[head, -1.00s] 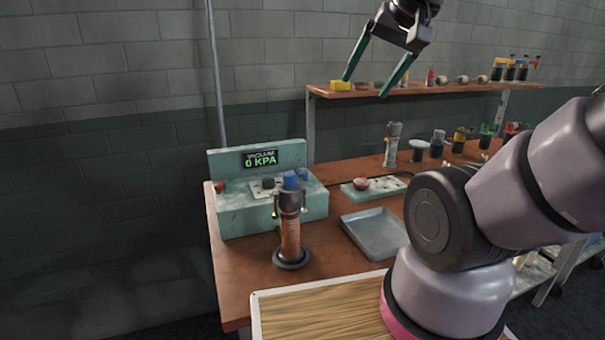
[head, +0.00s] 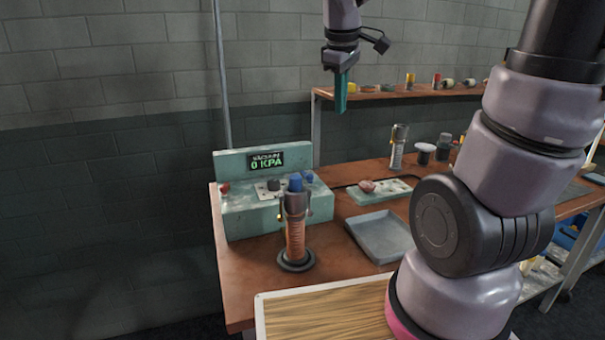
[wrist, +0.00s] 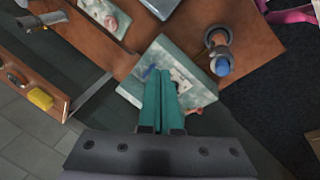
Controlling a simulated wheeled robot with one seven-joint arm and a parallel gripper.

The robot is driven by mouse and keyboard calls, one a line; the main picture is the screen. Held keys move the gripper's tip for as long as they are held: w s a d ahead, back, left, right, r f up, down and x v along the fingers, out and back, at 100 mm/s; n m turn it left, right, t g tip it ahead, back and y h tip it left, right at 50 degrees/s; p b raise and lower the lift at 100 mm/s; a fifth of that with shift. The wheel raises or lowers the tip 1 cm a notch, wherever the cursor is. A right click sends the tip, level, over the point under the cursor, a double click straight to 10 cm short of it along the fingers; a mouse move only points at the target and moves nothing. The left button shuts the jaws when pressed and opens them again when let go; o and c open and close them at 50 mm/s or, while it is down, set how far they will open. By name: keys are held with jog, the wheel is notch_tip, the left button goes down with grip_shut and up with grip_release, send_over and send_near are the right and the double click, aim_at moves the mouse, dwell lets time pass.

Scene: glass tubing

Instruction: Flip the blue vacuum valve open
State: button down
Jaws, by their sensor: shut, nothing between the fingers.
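The teal vacuum unit (head: 245,215) stands at the table's left back, its display (head: 266,161) reading "0 KPA". A small blue valve (head: 308,176) is on its top right, partly behind a blue-capped copper cylinder (head: 295,235). The valve also shows in the wrist view (wrist: 150,71), just left of my fingertips. My gripper (head: 340,108) is shut and empty, pointing down, above the unit and to its right in the head view. In the wrist view my gripper (wrist: 161,73) has its teal fingers together over the unit, hiding part of its top. I cannot tell their height above it.
A dark knob (head: 273,184) and a red knob (head: 223,188) are also on the unit. The copper cylinder stands upright close in front. A grey tray (head: 382,238) and a pale green board (head: 372,193) lie to the right. A shelf (head: 425,91) runs behind.

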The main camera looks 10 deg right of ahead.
jog(key=w+a+f+n+h, duration=0.1)
jog(key=w+a+f+n, duration=0.4)
jog(key=w+f+n, duration=0.1)
jog(key=w+a+f+n+g, duration=0.1)
jog(key=w+a+f+n, duration=0.5)
jog(key=f+n, duration=0.3)
jog(key=shift+w+a+n+h, duration=0.25)
jog(key=shift+n+h, duration=0.15)
jog(key=shift+n, duration=0.5)
jog(key=shift+f, duration=0.1)
jog(key=x, duration=0.9)
jog(key=shift+d+f, duration=0.2)
jog(key=shift+f, duration=0.2)
jog(key=shift+w+d+f, duration=0.1)
jog(key=shift+w+d, duration=0.25)
jog(key=shift+d, duration=0.2)
jog(key=shift+w+d, duration=0.3)
jog(key=shift+d, duration=0.2)
jog(key=shift+w+d+f, duration=0.1)
jog(key=shift+w+d, duration=0.4)
jog(key=shift+d, duration=0.1)
